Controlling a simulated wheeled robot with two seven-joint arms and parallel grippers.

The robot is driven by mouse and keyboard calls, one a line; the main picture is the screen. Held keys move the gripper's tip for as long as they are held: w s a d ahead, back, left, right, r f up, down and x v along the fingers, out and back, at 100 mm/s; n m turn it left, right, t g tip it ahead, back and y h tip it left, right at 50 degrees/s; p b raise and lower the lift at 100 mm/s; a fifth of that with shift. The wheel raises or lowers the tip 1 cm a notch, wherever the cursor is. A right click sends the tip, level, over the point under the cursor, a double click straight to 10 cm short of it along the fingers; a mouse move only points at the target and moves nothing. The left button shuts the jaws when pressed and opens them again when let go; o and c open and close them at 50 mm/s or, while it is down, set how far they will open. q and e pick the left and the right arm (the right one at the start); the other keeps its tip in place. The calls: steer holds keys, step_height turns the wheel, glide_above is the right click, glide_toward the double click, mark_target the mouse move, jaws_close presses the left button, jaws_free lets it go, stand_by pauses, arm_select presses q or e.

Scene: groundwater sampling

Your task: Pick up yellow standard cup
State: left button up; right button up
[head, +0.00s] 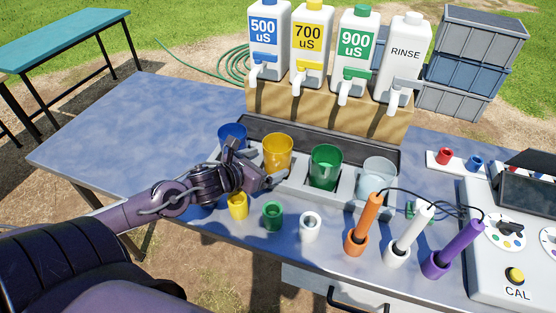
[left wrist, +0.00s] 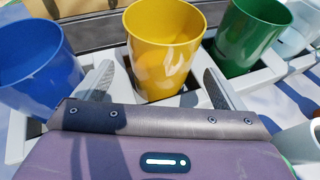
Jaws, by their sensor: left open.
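The large yellow cup (head: 278,150) stands upright in a slot of the grey cup rack (head: 293,190), between the blue cup (head: 232,133) and the green cup (head: 325,166). My left gripper (head: 257,166) is open, close in front of the yellow cup. In the left wrist view the yellow cup (left wrist: 165,50) lies ahead between the two spread fingers of my left gripper (left wrist: 158,85); whether either finger touches it I cannot tell. The arm hides part of the blue cup and rack in the head view. My right gripper is not in view.
A clear cup (head: 377,180) fills the rack's right end. Small yellow (head: 238,207), green (head: 272,216) and white (head: 310,226) holders and several probes (head: 368,222) stand in front. Labelled jugs (head: 311,45) stand behind on a wooden stand (head: 330,108). The table's left side is clear.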

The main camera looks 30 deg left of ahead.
arm_select(q)
steer(key=shift+x, duration=2.6)
steer(key=shift+d, duration=0.1)
steer(key=shift+r, duration=0.1)
steer(key=c, duration=1.1)
